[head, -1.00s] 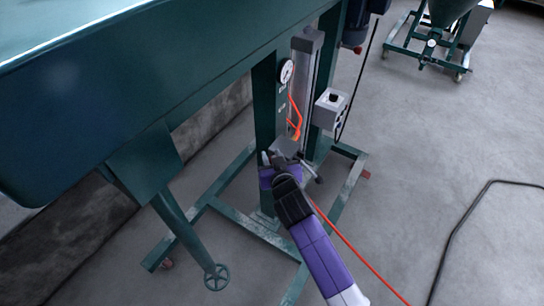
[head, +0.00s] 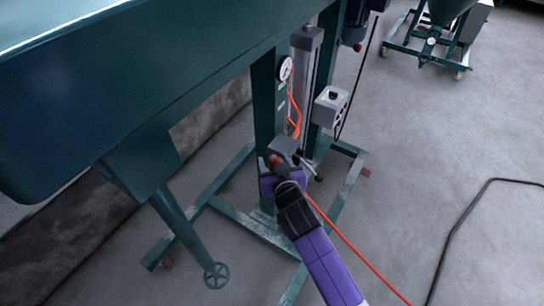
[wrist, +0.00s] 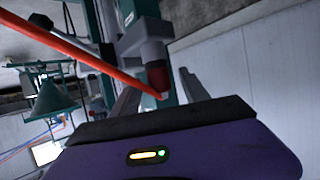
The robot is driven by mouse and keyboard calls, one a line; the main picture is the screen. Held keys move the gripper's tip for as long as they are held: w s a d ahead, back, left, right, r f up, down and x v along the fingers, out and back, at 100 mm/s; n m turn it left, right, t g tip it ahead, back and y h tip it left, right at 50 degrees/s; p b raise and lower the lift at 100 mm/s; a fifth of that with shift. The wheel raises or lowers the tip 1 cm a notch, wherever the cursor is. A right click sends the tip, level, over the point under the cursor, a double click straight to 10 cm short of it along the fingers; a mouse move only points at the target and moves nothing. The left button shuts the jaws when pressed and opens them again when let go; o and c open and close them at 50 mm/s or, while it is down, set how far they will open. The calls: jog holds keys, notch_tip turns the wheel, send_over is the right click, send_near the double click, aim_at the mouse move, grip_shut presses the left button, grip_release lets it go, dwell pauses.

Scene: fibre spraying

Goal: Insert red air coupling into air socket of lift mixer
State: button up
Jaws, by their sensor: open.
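The red air coupling (wrist: 157,76) shows in the wrist view, its silver front end against the grey fitting (wrist: 140,36) of the lift mixer. The socket mouth itself is hidden, so I cannot tell how deep the coupling sits. The orange-red hose (wrist: 85,57) runs from the upper left to the coupling's rear. My gripper (wrist: 160,92) is open, one finger on each side of the coupling's rear end, with visible gaps. In the head view the red coupling (head: 274,160) shows at the tip of my gripper (head: 271,170), in front of the mixer's green column (head: 264,105).
A pressure gauge (head: 285,68) and a grey control box (head: 330,107) sit on the mixer above my gripper. The large green trough (head: 130,90) overhangs at the left. The hose (head: 350,245) trails right across the floor. A black cable (head: 460,225) lies on open floor.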

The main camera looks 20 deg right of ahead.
aim_at(271, 160)
jog(key=v, duration=0.4)
dwell(0.5)
jog(key=shift+n+t+y, duration=0.4)
jog(key=shift+n+t, duration=0.1)
jog(key=shift+t, duration=0.3)
jog(key=r, duration=0.1)
jog(key=a+r, duration=0.1)
jog(key=r, duration=0.1)
jog(key=shift+w+a+r, duration=0.2)
jog(key=shift+w+r, duration=0.15)
jog(key=shift+w, duration=0.05)
jog(key=s+d+r, duration=0.1)
jog(key=s+r, duration=0.1)
jog(key=s, duration=1.8)
jog(key=s+d+r+y, duration=0.1)
jog(key=s+r, duration=0.2)
jog(key=s, duration=1.7)
jog(key=shift+r+n, duration=0.25)
jog(key=shift+n, duration=0.15)
